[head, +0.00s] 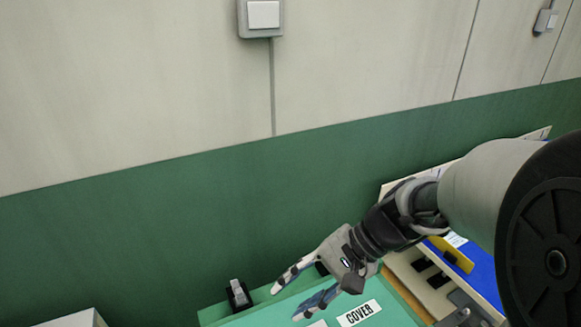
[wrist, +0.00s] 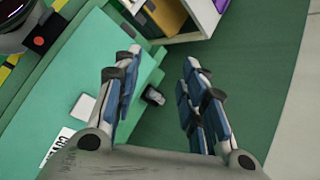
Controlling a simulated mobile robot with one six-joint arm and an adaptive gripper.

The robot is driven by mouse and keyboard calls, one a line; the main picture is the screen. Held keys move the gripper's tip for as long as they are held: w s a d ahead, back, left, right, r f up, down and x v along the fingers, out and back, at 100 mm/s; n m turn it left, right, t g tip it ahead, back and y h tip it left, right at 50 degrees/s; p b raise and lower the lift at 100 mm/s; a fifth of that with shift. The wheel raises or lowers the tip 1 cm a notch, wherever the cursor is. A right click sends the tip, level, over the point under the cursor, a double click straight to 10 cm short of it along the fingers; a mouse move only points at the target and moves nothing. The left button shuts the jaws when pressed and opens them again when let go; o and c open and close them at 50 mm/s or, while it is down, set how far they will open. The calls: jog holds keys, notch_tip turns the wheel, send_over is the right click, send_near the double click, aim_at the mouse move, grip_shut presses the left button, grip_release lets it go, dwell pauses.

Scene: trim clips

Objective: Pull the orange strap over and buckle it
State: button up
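My gripper (head: 287,303) is open and empty above the teal cover (head: 392,314) that bears a "COVER" label (head: 359,313). In the wrist view my gripper (wrist: 160,62) shows its two blue-padded fingers wide apart. A small black and grey fitting (head: 238,295) stands at the cover's left edge in the head view. In the wrist view a small dark fitting (wrist: 153,95) shows between the fingers beside the cover's edge; it looks like the same part. I cannot make out an orange strap in either view.
A bench (head: 408,275) with a blue panel and a yellow part lies right of the cover, partly behind my arm. A white-edged box (wrist: 185,35) with yellow and purple items stands at the wrist view's top. A green and beige wall (head: 150,235) rises behind.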

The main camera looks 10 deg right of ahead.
jog(key=w+d+f+m+t+y+b, duration=0.1)
jog(key=w+d+f+m+t+y, duration=0.25)
jog(key=w+d+f+m, duration=0.35)
jog(key=w+d+f+m+t+y+b, duration=0.1)
jog(key=w+d+f+m+t+y, duration=0.15)
jog(key=w+f+m+t, duration=0.5)
jog(key=w+d+f+m+t+h, duration=0.1)
jog(key=d+f+m+t+h, duration=0.1)
jog(key=d+f, duration=0.3)
jog(key=w+d+f+m+t+h+b, duration=0.1)
jog(key=d+f+m+h, duration=0.3)
jog(key=f, duration=0.5)
jog(key=w+d+f+m+t+h+b, duration=0.1)
jog(key=w+d+f+m+t+h, duration=0.1)
jog(key=d+f, duration=0.4)
jog(key=shift+w+d+f+m+t+h, duration=0.25)
jog(key=shift+f+m+t+h, duration=0.2)
jog(key=shift+m, duration=0.5)
jog(key=shift+w+a, duration=0.1)
jog(key=shift+w, duration=0.05)
jog(key=b+x, duration=0.4)
jog(key=x, duration=1.3)
jog(key=shift+b, duration=0.3)
jog(key=shift+c, duration=0.3)
grip_shut()
